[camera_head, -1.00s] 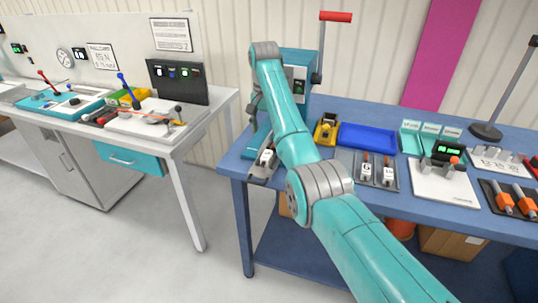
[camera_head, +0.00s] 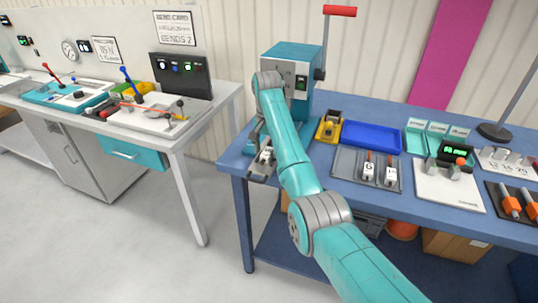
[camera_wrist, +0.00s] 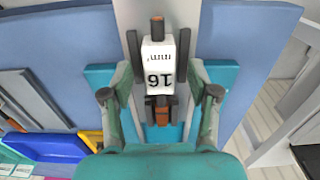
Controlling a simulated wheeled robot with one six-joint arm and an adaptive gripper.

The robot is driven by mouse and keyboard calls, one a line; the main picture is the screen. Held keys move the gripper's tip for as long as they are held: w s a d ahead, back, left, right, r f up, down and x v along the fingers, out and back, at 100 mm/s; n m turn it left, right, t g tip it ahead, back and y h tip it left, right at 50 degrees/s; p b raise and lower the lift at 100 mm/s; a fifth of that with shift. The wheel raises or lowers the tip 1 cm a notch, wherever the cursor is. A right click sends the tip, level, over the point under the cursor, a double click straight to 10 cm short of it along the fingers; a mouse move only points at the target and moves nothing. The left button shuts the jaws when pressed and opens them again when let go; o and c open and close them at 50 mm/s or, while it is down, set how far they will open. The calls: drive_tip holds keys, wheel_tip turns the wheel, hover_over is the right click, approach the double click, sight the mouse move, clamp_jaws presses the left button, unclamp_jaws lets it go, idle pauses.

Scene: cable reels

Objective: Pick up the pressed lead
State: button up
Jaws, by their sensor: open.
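The pressed lead (camera_wrist: 158,62) is a white block marked 16 mm² with a copper end at the top and another copper piece at the bottom. It sits in a dark holder on the teal press base (camera_wrist: 222,75). My gripper (camera_wrist: 158,50) is open, with one dark finger on each side of the lead; contact is not clear. In the head view the lead (camera_head: 266,155) shows as a small white block at the foot of the teal press (camera_head: 300,62), beside my arm. My gripper is mostly hidden there.
A grey tray (camera_head: 345,165) holds two more white marked leads (camera_head: 380,172). The yellow holder (camera_head: 328,128) and blue bin (camera_head: 380,137) stand behind it. The press has a red-handled lever (camera_head: 340,11). A white bench (camera_head: 190,130) stands at left across a floor gap.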

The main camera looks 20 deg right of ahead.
clamp_jaws()
drive_tip(key=shift+r, duration=0.1)
